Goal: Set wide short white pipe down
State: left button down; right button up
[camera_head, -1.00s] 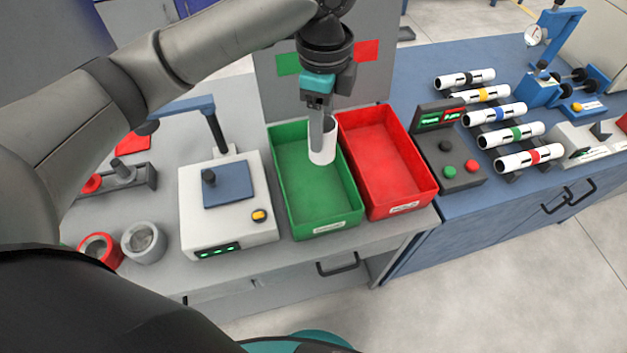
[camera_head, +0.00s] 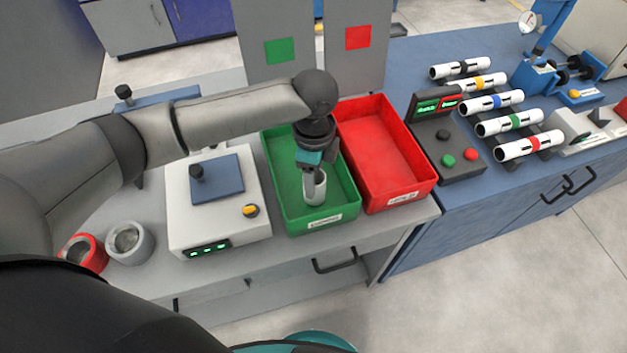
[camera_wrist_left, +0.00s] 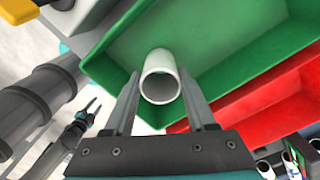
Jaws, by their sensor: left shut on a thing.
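The wide short white pipe (camera_head: 314,190) is upright in the front part of the green bin (camera_head: 352,193). My left gripper (camera_head: 314,178) points down and is shut on the pipe. In the left wrist view the pipe (camera_wrist_left: 160,77) is between the two fingertips, and its open end faces the camera. Whether the pipe's base touches the bin floor is hard to tell. My right gripper (camera_wrist_left: 92,110) shows small at the left of the left wrist view, its fingers apart and empty.
The red bin (camera_head: 430,185) adjoins the green one on the right. A white box device (camera_head: 220,228) with a blue plate stands close on the left. Grey (camera_head: 148,245) and red (camera_head: 97,260) rings lie farther left. Several banded white pipes (camera_head: 500,102) rest on a rack at right.

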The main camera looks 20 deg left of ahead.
pick_arm(q)
jog(key=shift+f, duration=0.75)
jog(key=shift+c, duration=1.1)
grip_release()
jog(key=shift+f, duration=0.15)
notch_tip(320, 180, up, 12)
jog(key=p, duration=0.2)
jog(key=shift+r+p, duration=0.2)
jog(key=shift+p, duration=0.1)
